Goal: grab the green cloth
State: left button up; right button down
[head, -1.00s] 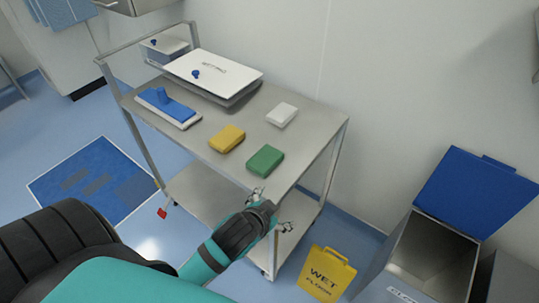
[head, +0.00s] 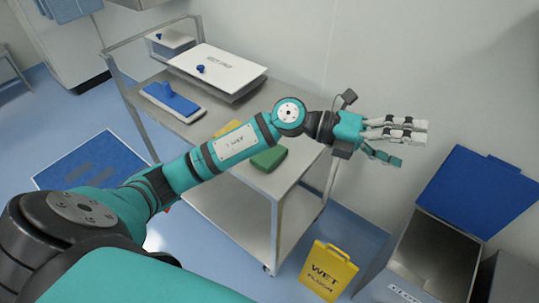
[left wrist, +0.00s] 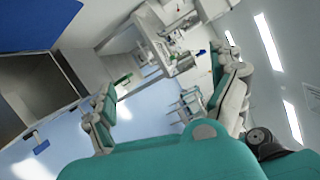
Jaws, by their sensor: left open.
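The green cloth (head: 270,159) is a folded block on the top shelf of the metal cart (head: 287,178), near its right front corner. My left arm passes in front of it and hides part of it. My left gripper (head: 405,141) is open and empty, out past the cart's right end near the wall and apart from the cloth. Its spread fingers also show in the left wrist view (left wrist: 168,100), with nothing between them. My right gripper is not in view.
A yellow cloth (head: 225,128) is partly hidden behind my left arm. A blue-handled mop pad (head: 172,103) and a white-lidded tray (head: 217,68) stand on the cart. A yellow wet-floor sign (head: 328,271) and an open bin with a blue lid (head: 474,195) stand at right.

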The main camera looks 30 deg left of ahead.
pick_arm(q)
jog(key=w+a+f+m+g+y, duration=0.2)
jog(key=a+f+m+g+y, duration=0.1)
jog(key=a+f+y, duration=0.35)
jog(key=r+n+g+y, duration=0.1)
jog(key=n+y, duration=0.2)
jog(key=y, duration=0.8)
send_over(269, 153)
notch_tip(269, 153, down, 11)
jog(key=shift+d+r+p, duration=0.1)
jog(key=shift+d+p, duration=0.05)
jog(key=shift+p, duration=0.7)
jog(key=shift+s+f+p, duration=0.1)
jog(key=shift+f+p, duration=0.7)
jog(key=shift+f, duration=2.3)
jog(key=c, duration=1.1)
